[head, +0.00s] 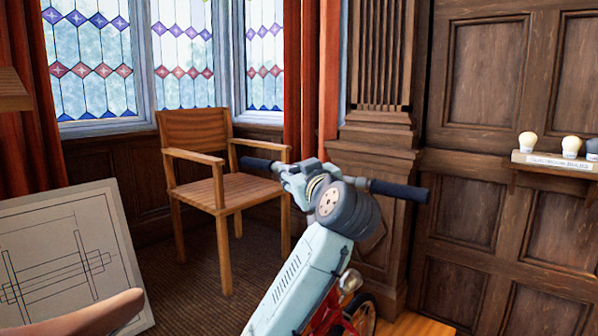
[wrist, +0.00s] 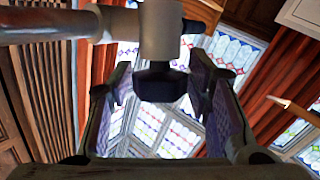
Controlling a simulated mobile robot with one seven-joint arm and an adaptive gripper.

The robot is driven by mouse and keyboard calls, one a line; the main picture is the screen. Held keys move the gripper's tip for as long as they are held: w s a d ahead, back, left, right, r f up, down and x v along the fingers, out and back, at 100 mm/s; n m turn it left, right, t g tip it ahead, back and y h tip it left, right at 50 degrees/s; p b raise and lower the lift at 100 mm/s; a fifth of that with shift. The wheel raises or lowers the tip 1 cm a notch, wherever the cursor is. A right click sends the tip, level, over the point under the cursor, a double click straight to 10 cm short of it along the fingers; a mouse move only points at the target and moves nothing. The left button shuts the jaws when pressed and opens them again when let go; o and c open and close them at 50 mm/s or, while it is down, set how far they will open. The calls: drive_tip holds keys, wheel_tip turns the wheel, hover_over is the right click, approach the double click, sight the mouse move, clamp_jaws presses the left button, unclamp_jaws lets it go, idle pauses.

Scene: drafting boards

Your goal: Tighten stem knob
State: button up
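In the wrist view, the dark stem knob (wrist: 160,85) sits below a grey cylindrical stem (wrist: 160,35), between the two fingers of my gripper (wrist: 159,76). The fingers are apart, one on each side of the knob, with their purple pads facing inward. Narrow gaps seem to show beside the knob, but I cannot tell for certain whether a pad touches it. A grey handlebar tube (wrist: 60,25) runs left from the stem. In the head view, the handlebar's dark grips (head: 400,190) stick out on both sides of my arm. My arm hides the knob and fingers there.
A red vehicle with a spoked wheel (head: 362,312) shows low behind my arm. A wooden armchair (head: 225,188) stands behind, left of centre. A drawing board (head: 65,250) leans at the left.

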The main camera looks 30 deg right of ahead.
drive_tip(key=c, duration=0.8)
